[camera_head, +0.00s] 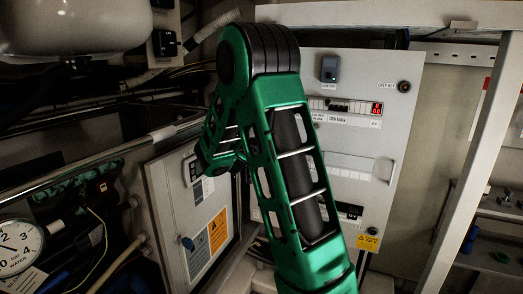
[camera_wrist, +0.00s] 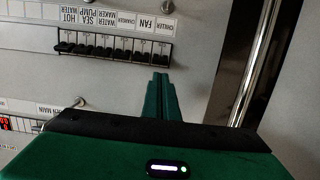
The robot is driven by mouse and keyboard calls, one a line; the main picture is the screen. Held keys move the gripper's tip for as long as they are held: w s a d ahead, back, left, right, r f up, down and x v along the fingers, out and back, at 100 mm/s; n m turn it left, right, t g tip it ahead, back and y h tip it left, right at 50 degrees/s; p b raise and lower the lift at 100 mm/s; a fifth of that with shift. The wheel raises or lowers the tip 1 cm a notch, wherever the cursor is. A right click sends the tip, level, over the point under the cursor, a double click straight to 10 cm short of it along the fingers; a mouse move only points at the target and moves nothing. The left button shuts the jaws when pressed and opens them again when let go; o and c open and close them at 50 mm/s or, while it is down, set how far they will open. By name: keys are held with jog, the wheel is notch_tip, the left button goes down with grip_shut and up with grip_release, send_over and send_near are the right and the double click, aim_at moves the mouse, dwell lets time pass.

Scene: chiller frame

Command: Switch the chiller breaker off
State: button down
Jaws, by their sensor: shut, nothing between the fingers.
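In the wrist view a row of small black breaker switches (camera_wrist: 110,47) sits in a slot on a light grey panel (camera_wrist: 200,60). Labels above the row appear upside down; the one at the right end reads chiller, so the chiller breaker (camera_wrist: 164,48) is the rightmost switch. Its lever position is too small to tell. My gripper (camera_wrist: 160,78) is shut and empty, its green fingertips in the picture just below the right end of the row. I cannot tell whether they touch the panel. In the head view my arm hides the gripper and most of the row.
The panel (camera_head: 400,125) also carries a red display (camera_head: 377,109), a row of main breakers and a black knob (camera_head: 404,86). A small hook-like handle (camera_wrist: 78,102) protrudes beneath the row. A white post (camera_head: 480,150) stands right. An open grey door (camera_head: 165,205) stands left.

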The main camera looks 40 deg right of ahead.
jog(key=shift+x, duration=2.15)
jog(key=shift+s, duration=0.15)
